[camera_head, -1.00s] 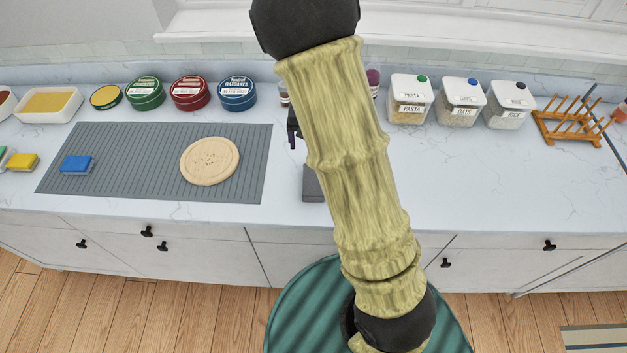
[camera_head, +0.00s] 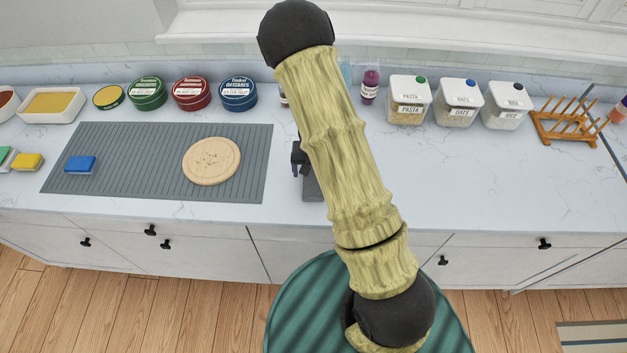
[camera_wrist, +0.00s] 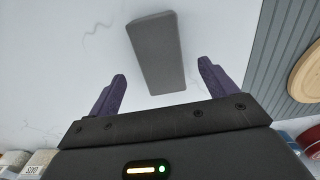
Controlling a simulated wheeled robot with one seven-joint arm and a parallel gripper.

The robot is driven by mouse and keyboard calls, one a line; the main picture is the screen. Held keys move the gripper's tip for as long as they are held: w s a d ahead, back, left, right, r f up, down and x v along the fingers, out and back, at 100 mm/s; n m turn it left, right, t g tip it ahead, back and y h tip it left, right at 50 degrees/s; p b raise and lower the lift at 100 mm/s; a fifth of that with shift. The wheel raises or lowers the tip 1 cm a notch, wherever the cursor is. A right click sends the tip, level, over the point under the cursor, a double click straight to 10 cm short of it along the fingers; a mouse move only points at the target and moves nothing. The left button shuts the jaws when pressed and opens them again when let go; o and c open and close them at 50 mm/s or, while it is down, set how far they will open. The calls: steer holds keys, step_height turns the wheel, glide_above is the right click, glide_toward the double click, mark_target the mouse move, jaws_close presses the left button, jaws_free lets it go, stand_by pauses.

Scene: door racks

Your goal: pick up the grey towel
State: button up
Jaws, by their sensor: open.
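The grey towel (camera_wrist: 157,52) is a folded, block-like grey shape lying on the white marbled counter. In the wrist view it lies ahead of and between the two fingers of my gripper (camera_wrist: 162,84), which are open and empty. In the head view the towel (camera_head: 312,187) shows near the counter's front edge, right of the grey ribbed mat, partly hidden by my arm. My gripper (camera_head: 297,162) shows only in part there, beside the towel's far end; the arm hides the rest. I cannot tell how high it is above the counter.
A grey ribbed mat (camera_head: 130,170) holds a round wooden board (camera_head: 211,161) and a blue sponge (camera_head: 80,164). Several tins and jars, including an oats jar (camera_head: 458,103), line the back. A wooden rack (camera_head: 565,128) stands at right.

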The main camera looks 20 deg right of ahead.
mark_target(312, 191)
steer(key=shift+f, duration=0.1)
steer(key=shift+f+p, duration=1.2)
steer(key=shift+f, duration=1.3)
steer(key=shift+c, duration=0.5)
steer(key=c, duration=1)
